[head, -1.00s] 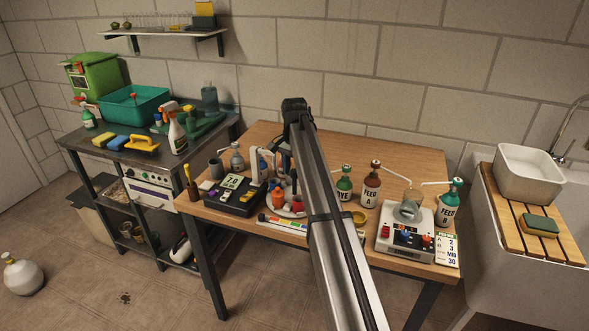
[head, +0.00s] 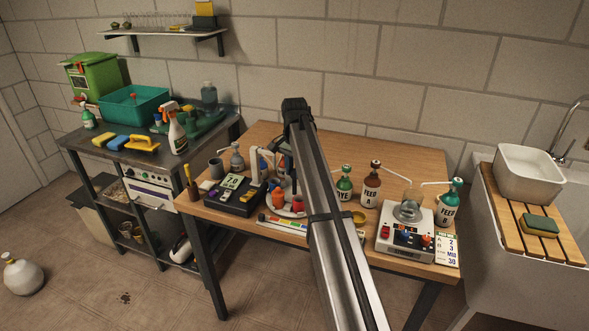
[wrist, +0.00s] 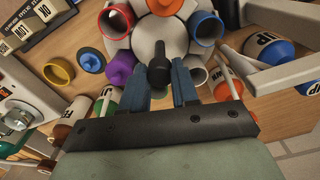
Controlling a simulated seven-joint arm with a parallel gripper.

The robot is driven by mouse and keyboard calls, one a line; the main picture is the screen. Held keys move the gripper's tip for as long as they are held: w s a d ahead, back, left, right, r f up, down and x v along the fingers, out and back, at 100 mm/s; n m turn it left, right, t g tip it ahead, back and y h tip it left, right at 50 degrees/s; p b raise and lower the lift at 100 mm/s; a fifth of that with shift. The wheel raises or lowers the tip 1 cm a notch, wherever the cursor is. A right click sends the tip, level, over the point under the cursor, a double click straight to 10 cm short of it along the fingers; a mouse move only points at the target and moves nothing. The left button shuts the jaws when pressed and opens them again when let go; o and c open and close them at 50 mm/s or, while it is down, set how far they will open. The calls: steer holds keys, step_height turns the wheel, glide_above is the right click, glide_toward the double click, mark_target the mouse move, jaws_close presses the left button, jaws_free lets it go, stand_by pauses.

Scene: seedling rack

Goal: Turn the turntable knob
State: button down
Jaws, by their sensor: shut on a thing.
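The turntable (wrist: 160,32) is a pale grey disc with a black knob (wrist: 159,73) at its middle and coloured cups around its rim. In the wrist view a red cup (wrist: 116,20), an orange cup (wrist: 165,5) and a blue cup (wrist: 204,25) show on it. My gripper (wrist: 160,84) has its blue fingers on either side of the knob and is shut on it. In the head view the turntable (head: 297,212) is partly hidden by my arm, and the knob and fingertips cannot be made out.
A dark box with a display (head: 233,193) stands left of the turntable. Green (head: 344,186) and brown (head: 371,186) bottles and a white stirrer unit (head: 403,239) stand to the right. A colour strip (head: 283,226) lies in front. Loose caps lie close by in the wrist view.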

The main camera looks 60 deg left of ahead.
steer(key=n, duration=0.5)
steer(key=shift+n, duration=0.4)
steer(key=n, duration=0.5)
steer(key=shift+n, duration=0.3)
stand_by(0.3)
steer(key=c, duration=0.8)
jaws_free()
steer(key=shift+c, duration=0.2)
steer(key=shift+r, duration=0.1)
step_height(320, 180, up, 14)
steer(key=shift+f, duration=0.2)
